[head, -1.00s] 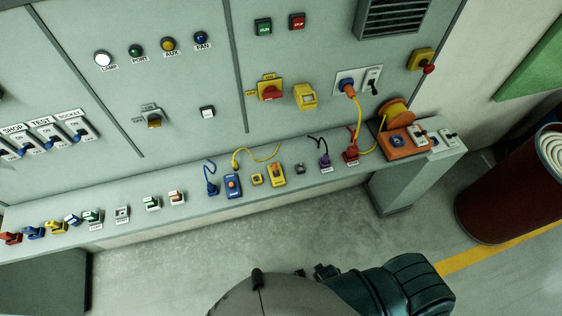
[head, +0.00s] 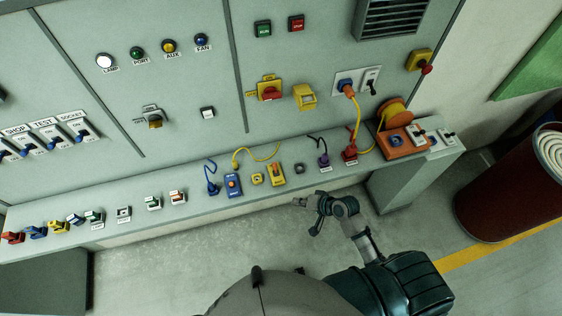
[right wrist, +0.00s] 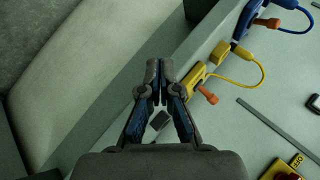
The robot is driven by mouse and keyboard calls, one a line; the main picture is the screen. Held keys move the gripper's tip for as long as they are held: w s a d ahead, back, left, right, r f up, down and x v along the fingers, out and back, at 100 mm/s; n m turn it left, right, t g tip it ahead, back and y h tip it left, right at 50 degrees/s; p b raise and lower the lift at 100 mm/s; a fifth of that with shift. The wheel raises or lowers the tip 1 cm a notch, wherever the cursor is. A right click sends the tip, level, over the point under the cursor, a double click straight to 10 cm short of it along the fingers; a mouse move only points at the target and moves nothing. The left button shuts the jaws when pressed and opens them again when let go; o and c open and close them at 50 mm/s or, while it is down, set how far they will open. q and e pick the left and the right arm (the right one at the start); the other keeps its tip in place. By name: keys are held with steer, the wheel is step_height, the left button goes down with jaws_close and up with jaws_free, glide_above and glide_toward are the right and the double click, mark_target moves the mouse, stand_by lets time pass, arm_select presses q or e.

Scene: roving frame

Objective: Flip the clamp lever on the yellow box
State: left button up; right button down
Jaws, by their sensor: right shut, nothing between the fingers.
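The yellow box (head: 277,174) sits on the grey ledge at the foot of the panel, to the right of a blue box (head: 232,186). In the right wrist view the yellow box (right wrist: 191,79) lies just right of my fingertips, with an orange lever (right wrist: 208,95) sticking out from it. My right gripper (head: 299,201) is at the ledge's front edge, below and slightly right of the yellow box. Its fingers (right wrist: 159,66) are shut together and empty, apart from the box as far as I can tell. My left gripper is not in view.
A small yellow block (head: 257,179) and a dark grey block (head: 299,168) flank the yellow box. A yellow cable (head: 262,156) loops behind it. Purple (head: 323,160) and red (head: 350,154) plugs stand to the right. Floor in front is clear; a dark red drum (head: 505,190) stands at right.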

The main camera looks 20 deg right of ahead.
mark_target(275, 168)
steer(key=w+d+r+m+t, duration=0.1)
steer(key=w+d+r+m, duration=0.1)
steer(key=w, duration=0.1)
steer(key=w+d+r+m+t+y, duration=0.1)
steer(key=w+d+r+m+t, duration=0.1)
steer(key=w+m, duration=0.1)
steer(key=w+d+r+m+t, duration=0.1)
steer(key=w+d+r+m, duration=0.1)
steer(key=w, duration=0.3)
steer(key=shift+w+d+m+y, duration=0.15)
steer(key=shift+m+y, duration=0.25)
steer(key=shift+m, duration=0.2)
steer(key=shift+r, duration=0.1)
steer(key=shift+a, duration=0.2)
steer(key=x, duration=1)
steer(key=shift+a+r, duration=0.1)
steer(key=shift+a, duration=0.05)
steer(key=s+a+p, duration=0.1)
steer(key=s+a+r+p, duration=0.1)
steer(key=s, duration=0.1)
steer(key=shift+r+p, duration=0.25)
steer(key=shift+p, duration=0.05)
steer(key=shift+f, duration=0.1)
